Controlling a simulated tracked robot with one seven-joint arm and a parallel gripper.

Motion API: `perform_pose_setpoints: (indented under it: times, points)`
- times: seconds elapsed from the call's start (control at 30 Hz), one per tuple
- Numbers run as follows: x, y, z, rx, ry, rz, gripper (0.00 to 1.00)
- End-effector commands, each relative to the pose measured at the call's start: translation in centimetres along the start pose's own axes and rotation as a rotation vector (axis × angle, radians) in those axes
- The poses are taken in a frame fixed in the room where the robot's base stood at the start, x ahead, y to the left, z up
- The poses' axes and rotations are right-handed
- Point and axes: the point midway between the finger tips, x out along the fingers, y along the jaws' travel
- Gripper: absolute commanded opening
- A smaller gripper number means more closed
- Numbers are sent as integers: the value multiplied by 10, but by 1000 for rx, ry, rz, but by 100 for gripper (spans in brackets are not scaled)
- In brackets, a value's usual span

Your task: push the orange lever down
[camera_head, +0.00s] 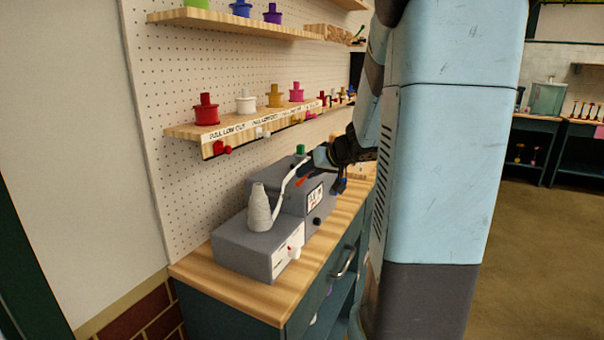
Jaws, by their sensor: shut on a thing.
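The orange lever (301,182) is a small, slanted orange-red bar at the grey machine (293,203) on the wooden bench, in the head view. My gripper (317,158) is just above and to the right of the lever, apart from it as far as I can see. A white cord (281,188) rises from a white cone spool (260,211) to my gripper's tip, and the gripper appears shut on its upper end. The fingertips are small and dark here, so the exact grip is hard to see. My arm hides the bench further right.
A lower grey box (240,250) with a white knob stands at the front of the wooden bench (205,268). A green knob (300,150) tops the machine. Shelves with coloured spools (206,110) hang on the pegboard above. The bench's front left corner is clear.

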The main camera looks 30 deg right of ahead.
Motion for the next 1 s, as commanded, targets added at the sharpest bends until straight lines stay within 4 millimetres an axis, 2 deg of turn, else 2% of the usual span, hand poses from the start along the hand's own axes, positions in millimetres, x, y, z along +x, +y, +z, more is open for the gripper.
perform_pose_setpoints:
  times: [0.03,0.27,0.3,0.5,0.83,1.0]
  points:
    - [2,0,7,5,-13,-1,0]
    - [1,1,8,4,-14,0,0]
    - [1,1,8,5,-14,0,27]
    - [1,1,6,4,-10,2,46]
    - [-3,1,4,2,-6,2,48]
    - [-21,1,3,1,-3,3,48]
